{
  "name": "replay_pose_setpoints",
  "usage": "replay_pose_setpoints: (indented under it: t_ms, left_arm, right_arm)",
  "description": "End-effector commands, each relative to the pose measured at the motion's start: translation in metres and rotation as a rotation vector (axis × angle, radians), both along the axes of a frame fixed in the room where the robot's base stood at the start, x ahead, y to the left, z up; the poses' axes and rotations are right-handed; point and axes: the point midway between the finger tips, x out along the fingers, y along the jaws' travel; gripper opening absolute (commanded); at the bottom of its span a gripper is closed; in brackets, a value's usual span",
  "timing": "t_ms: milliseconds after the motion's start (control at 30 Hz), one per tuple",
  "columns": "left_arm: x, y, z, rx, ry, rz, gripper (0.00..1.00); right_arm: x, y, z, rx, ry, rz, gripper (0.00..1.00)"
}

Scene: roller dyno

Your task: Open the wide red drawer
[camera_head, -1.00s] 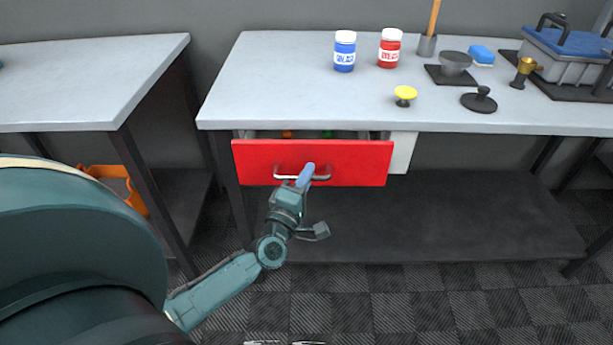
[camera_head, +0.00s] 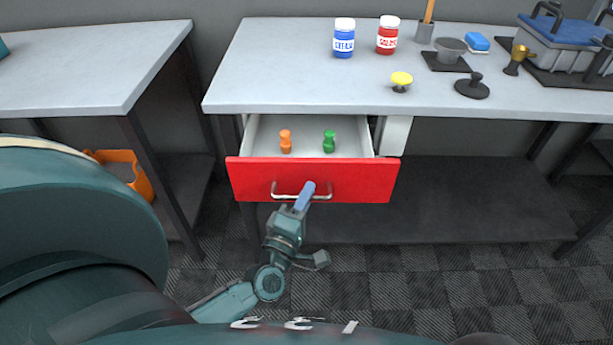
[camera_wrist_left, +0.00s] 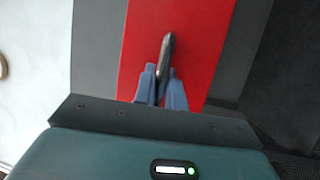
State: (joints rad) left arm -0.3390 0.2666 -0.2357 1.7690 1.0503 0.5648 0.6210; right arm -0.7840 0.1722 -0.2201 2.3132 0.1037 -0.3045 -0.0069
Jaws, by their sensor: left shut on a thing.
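The wide red drawer (camera_head: 350,182) is pulled out from under the white-topped table, and its pale inside shows. An orange piece (camera_head: 286,141) and a green piece (camera_head: 328,141) stand inside it. Its metal handle (camera_head: 285,196) runs across the front. My left gripper (camera_head: 306,190) is shut on the handle near its right part. In the left wrist view, the blue fingers (camera_wrist_left: 161,88) close around the handle bar (camera_wrist_left: 167,50) against the red front. My right gripper is not in view.
On the table (camera_head: 290,70) are a blue jar (camera_head: 344,40), a red jar (camera_head: 388,36), a yellow knob (camera_head: 401,80), a dark tamper (camera_head: 472,88) and a blue-lidded box (camera_head: 565,40). An orange bin (camera_head: 125,170) is at lower left. Floor before the drawer is clear.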

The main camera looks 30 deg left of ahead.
Motion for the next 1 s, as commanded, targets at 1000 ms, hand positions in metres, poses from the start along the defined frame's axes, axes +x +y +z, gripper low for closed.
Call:
replay_pose_setpoints:
  t_ms: [1000]
  left_arm:
    - [-0.041, -0.025, 0.0, 0.0, 0.0, 0.0, 0.26]
  right_arm:
    - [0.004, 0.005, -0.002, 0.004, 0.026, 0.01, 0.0]
